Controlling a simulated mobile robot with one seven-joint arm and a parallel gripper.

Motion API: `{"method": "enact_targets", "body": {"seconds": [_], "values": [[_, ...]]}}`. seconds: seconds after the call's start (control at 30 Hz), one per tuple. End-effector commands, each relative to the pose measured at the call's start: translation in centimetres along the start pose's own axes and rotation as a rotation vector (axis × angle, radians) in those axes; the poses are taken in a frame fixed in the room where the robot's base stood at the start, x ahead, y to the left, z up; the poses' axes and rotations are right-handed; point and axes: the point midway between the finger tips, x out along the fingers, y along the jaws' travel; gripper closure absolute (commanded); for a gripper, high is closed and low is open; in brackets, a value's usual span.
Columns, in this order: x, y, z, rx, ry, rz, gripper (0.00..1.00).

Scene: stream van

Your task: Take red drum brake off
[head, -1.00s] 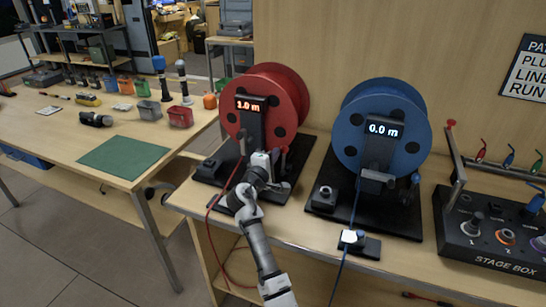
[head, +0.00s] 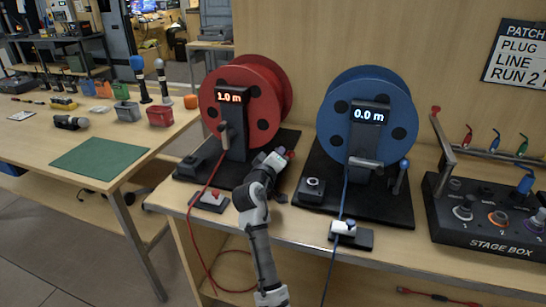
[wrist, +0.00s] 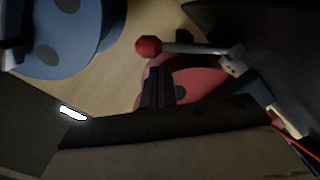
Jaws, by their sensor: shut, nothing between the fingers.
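The red drum (head: 262,98) stands on a black base, its display reading 1.0 m. Its brake lever shows as a small red knob (head: 291,154) at the right of the base, close beside my gripper (head: 281,160). In the wrist view the lever's red knob (wrist: 148,46) tops a pale rod (wrist: 195,48), lying across the upper middle. My gripper is shut and empty. Its tips are hard to make out, and I cannot tell whether they touch the lever. The crank handle (head: 224,132) on the drum's front is clear of my gripper.
The blue drum (head: 368,115), reading 0.0 m, stands to the right with its blue-knobbed lever (head: 402,175). A red cable (head: 200,205) runs down from the red drum through a small clamp. The stage box (head: 485,225) is at far right. A side table with a green mat (head: 100,158) is left.

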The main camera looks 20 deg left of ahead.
Motion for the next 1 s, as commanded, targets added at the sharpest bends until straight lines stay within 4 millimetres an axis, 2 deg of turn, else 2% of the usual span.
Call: {"method": "enact_targets", "body": {"seconds": [0.3,1.0], "values": [[0.05,-0.02,0.87,0.089,0.0,-0.005,1.0],[0.07,0.05,1.0,0.098,-0.003,-0.005,1.0]]}}
